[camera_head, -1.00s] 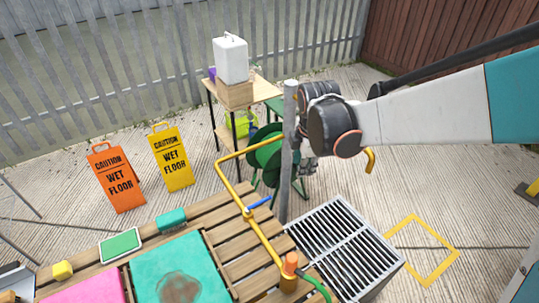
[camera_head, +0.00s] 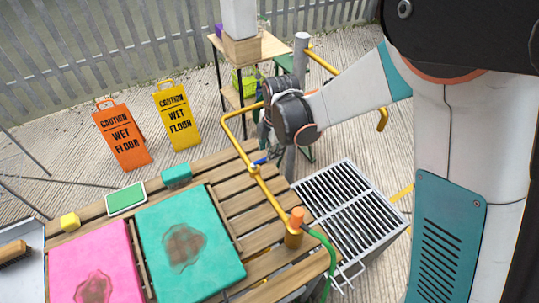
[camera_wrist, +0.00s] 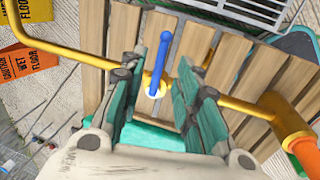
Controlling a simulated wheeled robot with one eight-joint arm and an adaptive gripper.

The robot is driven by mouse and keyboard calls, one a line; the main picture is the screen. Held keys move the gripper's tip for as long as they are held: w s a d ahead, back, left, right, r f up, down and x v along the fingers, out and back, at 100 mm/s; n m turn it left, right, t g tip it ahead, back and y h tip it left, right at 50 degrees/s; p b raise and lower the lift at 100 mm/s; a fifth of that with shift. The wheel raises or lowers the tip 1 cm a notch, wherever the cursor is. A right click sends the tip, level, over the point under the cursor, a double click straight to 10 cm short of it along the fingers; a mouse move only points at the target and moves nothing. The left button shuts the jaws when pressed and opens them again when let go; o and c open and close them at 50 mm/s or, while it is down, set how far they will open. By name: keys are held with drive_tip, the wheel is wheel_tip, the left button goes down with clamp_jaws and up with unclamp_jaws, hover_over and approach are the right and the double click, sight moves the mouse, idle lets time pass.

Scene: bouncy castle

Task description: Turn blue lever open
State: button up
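The blue lever (camera_head: 262,161) sits on the yellow pipe (camera_head: 268,188) above the wooden slatted table. In the wrist view the blue lever (camera_wrist: 160,62) points up the picture from its round pivot on the yellow pipe (camera_wrist: 238,105), roughly across the pipe. My gripper (camera_wrist: 158,84) is open, with one teal finger on each side of the lever and visible gaps between. In the head view my wrist hides the fingers and part of the lever.
An orange-capped fitting (camera_head: 294,228) with a green hose stands at the pipe's near end. A metal grate (camera_head: 350,205) is right of the table. Teal (camera_head: 215,270) and pink (camera_head: 70,262) stained pads lie on the table. Wet-floor signs (camera_head: 178,118) stand behind.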

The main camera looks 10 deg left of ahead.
drive_tip(key=shift+w+a+f+b, duration=0.1)
drive_tip(key=shift+f+b, duration=0.05)
drive_tip(key=shift+f, duration=0.55)
drive_tip(key=shift+w+a+f+b, duration=0.1)
drive_tip(key=shift+f+b, duration=0.05)
drive_tip(key=shift+f, duration=0.55)
clamp_jaws()
drive_tip(key=shift+s+d, duration=0.1)
drive_tip(key=shift+s+a+m+h+b, duration=0.45)
drive_tip(key=shift+s+m, duration=0.75)
drive_tip(key=shift+m, duration=1.8)
drive_tip(key=shift+s+a+m+h+b, duration=0.2)
drive_tip(key=shift+s+m+h, duration=0.7)
drive_tip(key=shift+m, duration=2.1)
drive_tip(key=shift+s+a+m+h+b, duration=0.3)
drive_tip(key=shift+s+m, duration=1.2)
drive_tip(key=shift+m, duration=1.5)
drive_tip(key=shift+g, duration=0.3)
